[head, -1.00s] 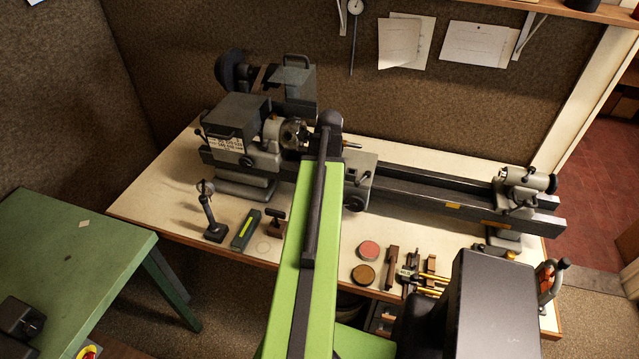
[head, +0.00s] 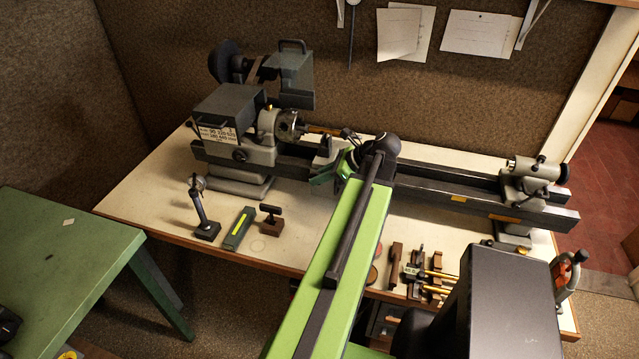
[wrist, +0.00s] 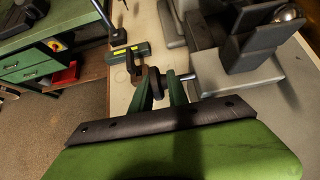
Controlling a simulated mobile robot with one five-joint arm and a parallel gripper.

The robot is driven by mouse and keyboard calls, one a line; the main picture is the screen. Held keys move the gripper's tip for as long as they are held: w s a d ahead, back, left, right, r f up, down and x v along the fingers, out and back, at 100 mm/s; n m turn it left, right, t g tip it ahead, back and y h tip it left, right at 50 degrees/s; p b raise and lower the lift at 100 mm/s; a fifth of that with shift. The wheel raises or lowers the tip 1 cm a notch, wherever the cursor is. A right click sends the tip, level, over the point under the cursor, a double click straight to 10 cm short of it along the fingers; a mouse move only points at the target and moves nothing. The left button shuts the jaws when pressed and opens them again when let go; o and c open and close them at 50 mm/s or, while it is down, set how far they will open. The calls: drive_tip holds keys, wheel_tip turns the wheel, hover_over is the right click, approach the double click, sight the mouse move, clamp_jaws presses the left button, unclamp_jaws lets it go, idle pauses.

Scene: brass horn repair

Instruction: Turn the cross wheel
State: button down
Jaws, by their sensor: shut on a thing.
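The lathe (head: 400,182) stands on the cream bench. In the wrist view the cross wheel (wrist: 158,84) is a small dark round wheel on a pale metal shaft, at the side of the grey carriage (wrist: 215,88). My gripper (wrist: 161,88) has its two green fingers on either side of the wheel and is shut on it. The fingers hide part of the wheel. In the head view my gripper (head: 322,179) is at the carriage, and my arm and gripper hide the wheel there.
A dial stand (head: 204,215), a green block with a yellow strip (head: 239,229) and a brown T-shaped tool (head: 270,220) stand on the bench left of my arm. Several small tools (head: 425,272) lie to the right. A green table (head: 65,245) is at far left.

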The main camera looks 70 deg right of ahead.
drive_tip(key=shift+s+a+f+t+b, duration=0.1)
drive_tip(key=shift+a+t+b, duration=0.2)
drive_tip(key=shift+b, duration=0.05)
idle(0.3)
drive_tip(key=c, duration=1.6)
unclamp_jaws()
drive_tip(key=shift+o, duration=0.6)
drive_tip(key=shift+a, duration=0.1)
